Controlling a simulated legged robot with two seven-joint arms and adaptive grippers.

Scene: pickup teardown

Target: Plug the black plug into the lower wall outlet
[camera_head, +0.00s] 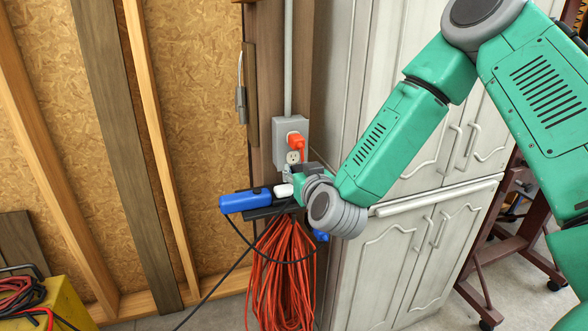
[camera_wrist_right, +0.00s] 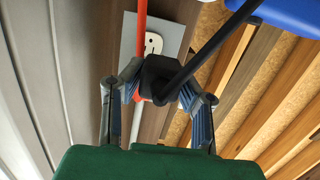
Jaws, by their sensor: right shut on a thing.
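The black plug (camera_wrist_right: 160,76) sits between the fingers of my right gripper (camera_wrist_right: 161,84), which is shut on it; its black cord runs up and right. In the head view my right gripper (camera_head: 288,174) is just below the grey outlet box (camera_head: 280,129), and the plug cannot be made out there. The lower outlet (camera_head: 293,157) looks empty, right above the gripper. An orange plug (camera_head: 297,142) fills the upper outlet. In the wrist view the outlet face (camera_wrist_right: 153,43) shows beyond the plug; whether they touch is unclear. My left gripper is not in view.
An orange cord coil (camera_head: 283,270) hangs below the gripper. A blue object (camera_head: 243,202) and a white piece (camera_head: 284,190) are beside it. A white cabinet (camera_head: 375,250) stands close on the right. A black cable (camera_head: 215,288) runs down left. A yellow box (camera_head: 55,305) is lower left.

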